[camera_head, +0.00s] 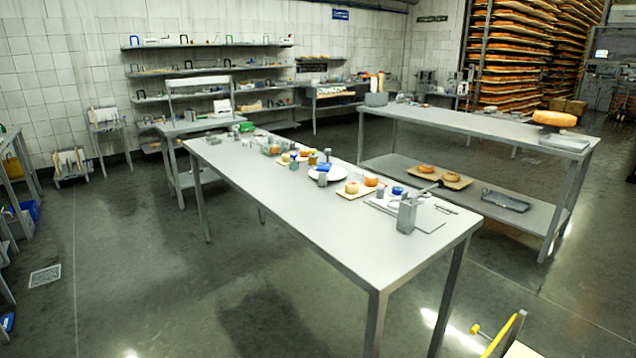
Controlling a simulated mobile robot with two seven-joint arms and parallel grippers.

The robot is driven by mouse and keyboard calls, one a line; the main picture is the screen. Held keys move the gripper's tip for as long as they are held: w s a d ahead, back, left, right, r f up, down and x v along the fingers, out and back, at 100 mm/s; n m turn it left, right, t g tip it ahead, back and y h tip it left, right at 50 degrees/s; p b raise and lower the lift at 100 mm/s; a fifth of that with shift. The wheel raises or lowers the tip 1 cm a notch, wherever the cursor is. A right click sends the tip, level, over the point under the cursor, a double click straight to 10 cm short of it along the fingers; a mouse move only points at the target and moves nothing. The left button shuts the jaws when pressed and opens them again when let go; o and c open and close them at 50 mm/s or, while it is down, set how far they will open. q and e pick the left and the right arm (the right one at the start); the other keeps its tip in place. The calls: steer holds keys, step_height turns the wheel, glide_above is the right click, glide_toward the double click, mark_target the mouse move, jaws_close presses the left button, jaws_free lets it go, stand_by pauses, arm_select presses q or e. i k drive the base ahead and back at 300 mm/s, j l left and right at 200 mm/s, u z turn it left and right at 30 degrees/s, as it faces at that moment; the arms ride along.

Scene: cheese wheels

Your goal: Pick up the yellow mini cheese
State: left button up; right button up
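A small pale-yellow cheese (351,187) sits on the grey steel table (300,212) in the middle of the head view, towards the table's right part. It appears to rest on a small tan board with a small orange cheese (371,180) just right of it. Neither of my grippers shows in this view.
A white plate (328,174), a grey metal container (407,216) and a blue item (397,190) stand near the yellow cheese. A second steel table (480,125) stands behind, with cheeses on its lower shelf. Open floor (170,270) lies left of the front table.

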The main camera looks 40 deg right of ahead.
mark_target(351, 188)
steer(key=i+j+z, duration=0.1)
steer(key=i+z, duration=0.3)
steer(key=i+j+z, duration=0.35)
steer(key=i, duration=0.25)
steer(key=i+j+z, duration=0.7)
steer(key=z, duration=0.2)
steer(key=i+j+z, duration=0.25)
steer(key=j+z, duration=0.2)
steer(key=j, duration=0.25)
